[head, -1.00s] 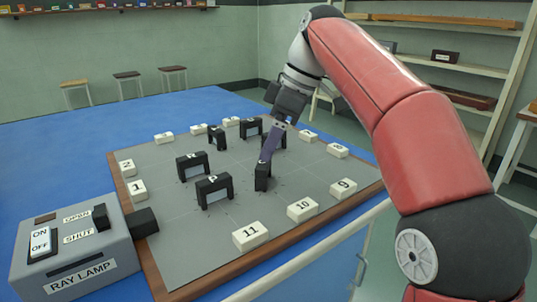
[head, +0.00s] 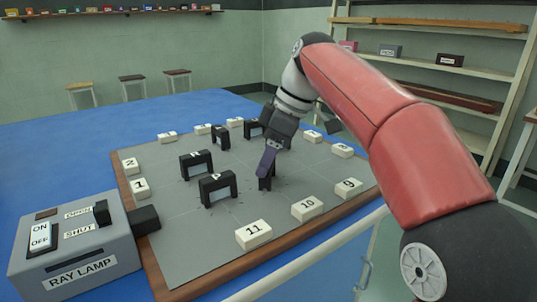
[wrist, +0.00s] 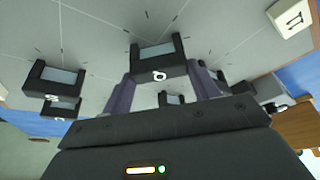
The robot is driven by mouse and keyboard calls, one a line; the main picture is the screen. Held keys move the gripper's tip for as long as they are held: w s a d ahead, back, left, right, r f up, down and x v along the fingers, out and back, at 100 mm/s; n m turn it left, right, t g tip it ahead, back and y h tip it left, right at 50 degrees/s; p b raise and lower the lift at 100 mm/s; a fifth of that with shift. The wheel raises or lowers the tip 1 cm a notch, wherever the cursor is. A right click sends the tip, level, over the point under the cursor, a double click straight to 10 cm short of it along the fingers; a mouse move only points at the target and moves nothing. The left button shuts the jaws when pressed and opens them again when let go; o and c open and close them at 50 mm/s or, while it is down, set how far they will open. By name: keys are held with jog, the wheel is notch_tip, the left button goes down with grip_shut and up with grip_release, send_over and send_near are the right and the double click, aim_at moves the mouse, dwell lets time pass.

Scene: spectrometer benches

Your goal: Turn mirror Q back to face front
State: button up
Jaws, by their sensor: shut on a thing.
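Mirror Q (wrist: 158,68) is a dark block with a pale glass face and a white letter on top. In the wrist view it stands between the two purple fingers of my gripper (wrist: 160,78), which are shut on it. In the head view my gripper (head: 267,165) reaches down onto mirror Q (head: 265,184), right of the front mirror. There the fingers cover its top, and it looks narrow, nearly edge-on. It stands on the grey board (head: 200,248); which way its glass faces is hard to tell in the head view.
Mirror P (head: 217,188) stands close left of my gripper. Another mirror (head: 196,165) is behind it, with more mirrors (head: 220,137) farther back. White numbered blocks, such as 11 (head: 253,235), line the board edge. The ray lamp box (head: 75,245) is at front left.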

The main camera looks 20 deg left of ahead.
jog(key=shift+m, duration=0.3)
jog(key=m+t, duration=0.1)
jog(key=m, duration=0.2)
jog(key=shift+r+m+t+p, duration=0.1)
jog(key=shift+m+t+p, duration=0.2)
jog(key=shift+p, duration=0.1)
jog(key=m, duration=0.2)
jog(key=m+t+h, duration=0.1)
jog(key=m, duration=0.1)
jog(key=shift+m+t+p, duration=0.3)
jog(key=shift+p, duration=0.1)
jog(key=o, duration=1)
jog(key=v, duration=0.7)
jog(key=shift+s+r, duration=0.2)
jog(key=shift+r, duration=0.05)
jog(key=shift+d+m, duration=0.1)
jog(key=shift+m, duration=0.2)
